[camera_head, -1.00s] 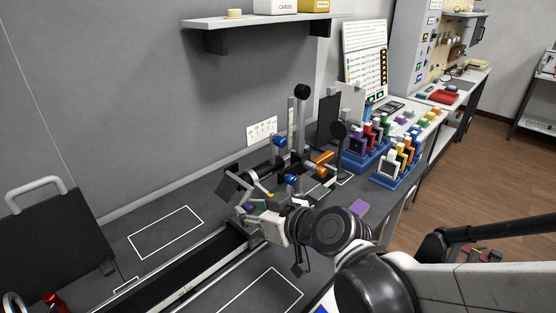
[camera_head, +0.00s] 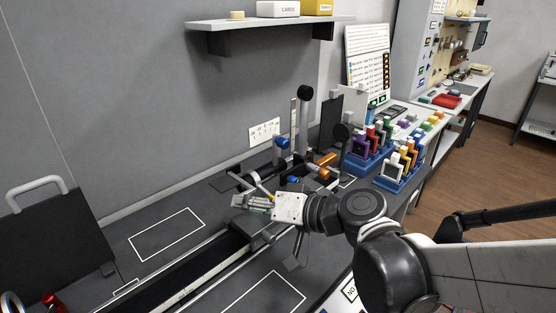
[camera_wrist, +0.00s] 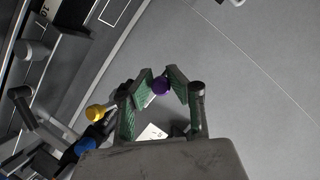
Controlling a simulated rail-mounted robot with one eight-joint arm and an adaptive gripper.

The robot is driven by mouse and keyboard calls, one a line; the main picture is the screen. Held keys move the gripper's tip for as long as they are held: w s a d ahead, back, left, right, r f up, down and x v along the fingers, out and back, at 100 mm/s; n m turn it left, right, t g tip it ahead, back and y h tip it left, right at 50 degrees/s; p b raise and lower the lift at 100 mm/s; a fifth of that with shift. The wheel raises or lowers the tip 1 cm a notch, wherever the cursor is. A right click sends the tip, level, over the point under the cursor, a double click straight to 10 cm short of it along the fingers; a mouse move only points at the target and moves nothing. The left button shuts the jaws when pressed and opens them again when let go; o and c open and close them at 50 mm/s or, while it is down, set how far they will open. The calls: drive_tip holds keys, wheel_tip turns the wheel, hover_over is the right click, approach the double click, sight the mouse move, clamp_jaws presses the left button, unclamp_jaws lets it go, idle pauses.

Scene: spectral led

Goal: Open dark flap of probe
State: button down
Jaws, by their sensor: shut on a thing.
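My gripper (camera_head: 240,201) reaches left over the dark bench beside the optical rig. In the wrist view its green-padded fingers (camera_wrist: 162,80) are shut on a small round purple knob (camera_wrist: 160,86). A yellow knob (camera_wrist: 96,112) and a blue knob (camera_wrist: 85,146) show to the left of the fingers, apart from them. A dark flat plate (camera_head: 226,184), possibly the flap, shows just behind my gripper in the head view. How the purple knob joins it is hidden by the fingers and wrist.
The rig has an upright post (camera_head: 303,125), a blue knob (camera_head: 282,143) and an orange part (camera_head: 325,160) close behind my arm. Blue racks of coloured holders (camera_head: 398,172) stand to the right. A shelf (camera_head: 270,22) hangs above.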

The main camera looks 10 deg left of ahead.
drive_tip(key=shift+r+m, duration=0.1)
drive_tip(key=shift+m, duration=0.2)
drive_tip(key=c, duration=1.6)
unclamp_jaws()
drive_tip(key=shift+d, duration=0.1)
drive_tip(key=v, duration=1.2)
